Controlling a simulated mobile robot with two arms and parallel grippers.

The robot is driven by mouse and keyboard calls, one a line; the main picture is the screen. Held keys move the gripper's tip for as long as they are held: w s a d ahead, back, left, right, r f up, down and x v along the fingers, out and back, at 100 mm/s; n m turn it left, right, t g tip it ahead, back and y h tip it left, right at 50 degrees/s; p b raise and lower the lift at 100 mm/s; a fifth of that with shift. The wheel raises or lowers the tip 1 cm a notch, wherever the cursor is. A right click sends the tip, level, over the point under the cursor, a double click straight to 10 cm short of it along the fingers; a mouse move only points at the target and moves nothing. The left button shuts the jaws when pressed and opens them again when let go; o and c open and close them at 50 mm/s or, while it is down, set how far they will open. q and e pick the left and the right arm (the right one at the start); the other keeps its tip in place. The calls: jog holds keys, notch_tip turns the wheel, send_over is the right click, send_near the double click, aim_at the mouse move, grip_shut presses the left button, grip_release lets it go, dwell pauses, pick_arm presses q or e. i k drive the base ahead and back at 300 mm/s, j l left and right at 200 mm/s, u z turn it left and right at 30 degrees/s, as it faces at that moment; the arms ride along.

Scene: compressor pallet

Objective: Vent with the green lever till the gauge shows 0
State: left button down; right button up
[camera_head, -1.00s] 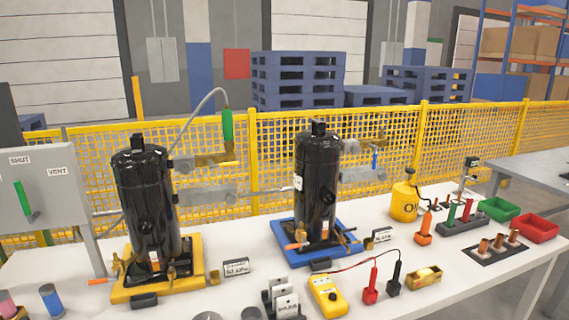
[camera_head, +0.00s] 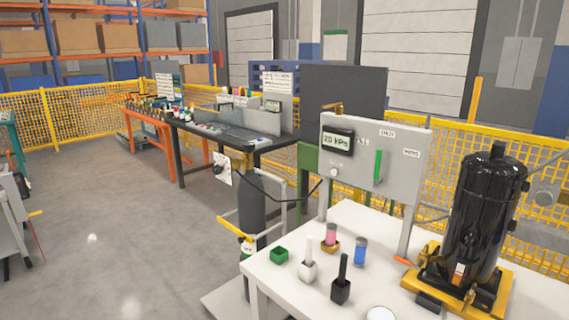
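The grey panel (camera_head: 402,186) stands on posts at the back left of the white table. The green lever (camera_head: 378,167) on its face stands about upright, below the upper small label, whose print is too small to read now. A second label (camera_head: 411,153) is to the right of the lever. The dark gauge display (camera_head: 337,141) is at the panel's upper left and seems to read "20 kPa". Neither of my grippers is in view, and nothing touches the lever.
On the white table (camera_head: 300,280) stand a black compressor (camera_head: 485,215) on a yellow base, a pink jar (camera_head: 331,234), a blue jar (camera_head: 360,252) and small cups. A dark cylinder (camera_head: 252,212) stands beside the table. Open floor (camera_head: 120,240) lies at left.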

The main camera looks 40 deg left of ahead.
aim_at(379, 151)
jog(key=u, duration=0.9)
